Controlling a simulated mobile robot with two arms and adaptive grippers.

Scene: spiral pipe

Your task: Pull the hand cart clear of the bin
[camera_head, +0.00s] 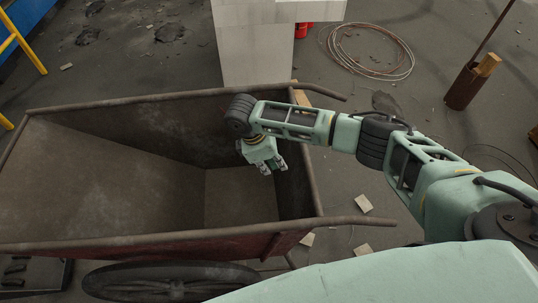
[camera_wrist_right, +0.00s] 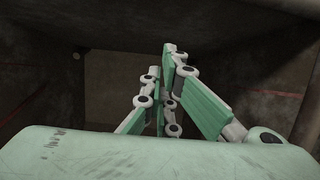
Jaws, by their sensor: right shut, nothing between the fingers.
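The hand cart (camera_head: 90,195) is a large rusty brown tub with a dark wheel (camera_head: 170,282) at its near side. Two handle bars stick out from its right end, a near handle (camera_head: 355,221) and a far handle (camera_head: 318,90). My right gripper (camera_head: 274,168) hangs over the right part of the tub, inside its rim, pointing down. Its fingers are shut and empty. In the right wrist view the fingers (camera_wrist_right: 168,90) show against the dark tub walls. I see no bin that I can name for sure, and my left gripper is not in view.
A pale block-like pillar (camera_head: 255,45) stands behind the cart. A wire coil (camera_head: 370,50) lies at the back right, near a rusty tube (camera_head: 465,88). A yellow frame (camera_head: 22,45) is at the far left. Small scraps lie on the dark floor right of the cart.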

